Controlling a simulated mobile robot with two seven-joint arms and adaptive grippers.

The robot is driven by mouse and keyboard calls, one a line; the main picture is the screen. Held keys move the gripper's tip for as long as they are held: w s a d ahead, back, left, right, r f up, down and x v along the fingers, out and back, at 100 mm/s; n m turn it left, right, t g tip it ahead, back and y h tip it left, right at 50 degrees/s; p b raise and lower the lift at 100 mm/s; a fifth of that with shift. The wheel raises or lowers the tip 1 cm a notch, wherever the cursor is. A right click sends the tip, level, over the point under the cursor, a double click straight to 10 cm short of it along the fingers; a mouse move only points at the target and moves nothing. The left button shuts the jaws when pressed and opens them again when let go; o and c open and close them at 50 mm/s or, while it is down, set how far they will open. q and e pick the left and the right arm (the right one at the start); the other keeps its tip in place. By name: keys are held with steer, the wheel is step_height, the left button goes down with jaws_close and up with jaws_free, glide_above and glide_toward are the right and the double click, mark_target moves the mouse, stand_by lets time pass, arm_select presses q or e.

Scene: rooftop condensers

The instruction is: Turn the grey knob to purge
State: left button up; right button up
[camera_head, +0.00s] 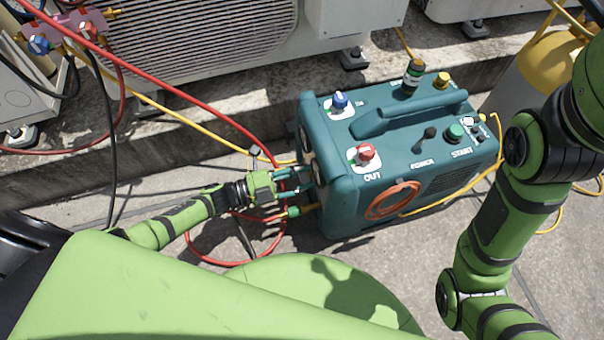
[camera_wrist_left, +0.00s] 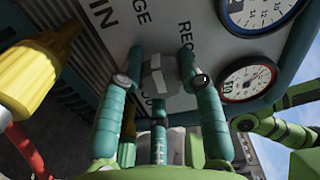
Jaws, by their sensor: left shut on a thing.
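The teal recovery machine (camera_head: 340,195) stands on the concrete, and my left gripper (camera_head: 303,180) reaches its left end panel. In the left wrist view, the grey knob (camera_wrist_left: 165,77) with a pale stripe on its face sits between the teal fingers of my left gripper (camera_wrist_left: 161,62), which is shut on it. Partly covered lettering surrounds the knob: "GE" at upper left and "REC" above right. The fingers hide parts of the knob and its labels. The knob is hidden in the head view. My right arm (camera_head: 500,220) shows at the right, but its gripper is out of frame.
Two gauges (camera_wrist_left: 248,82) are beside the knob. A yellow fitting (camera_wrist_left: 28,75) and a red hose (camera_wrist_left: 25,150) are close at the left. Red and yellow hoses lie around the machine's left end. A concrete ledge and condenser units (camera_head: 200,40) stand behind.

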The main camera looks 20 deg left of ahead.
arm_select(q)
steer(key=shift+w+a+r, duration=0.15)
steer(key=shift+w+r, duration=0.05)
steer(key=shift+w, duration=0.2)
steer(key=o, duration=1.1)
steer(key=shift+o, duration=0.2)
steer(key=shift+s+f, duration=0.1)
steer(key=shift+s, duration=0.15)
steer(key=v, duration=1.1)
steer(key=shift+s+a, duration=0.2)
steer(key=shift+a, duration=0.1)
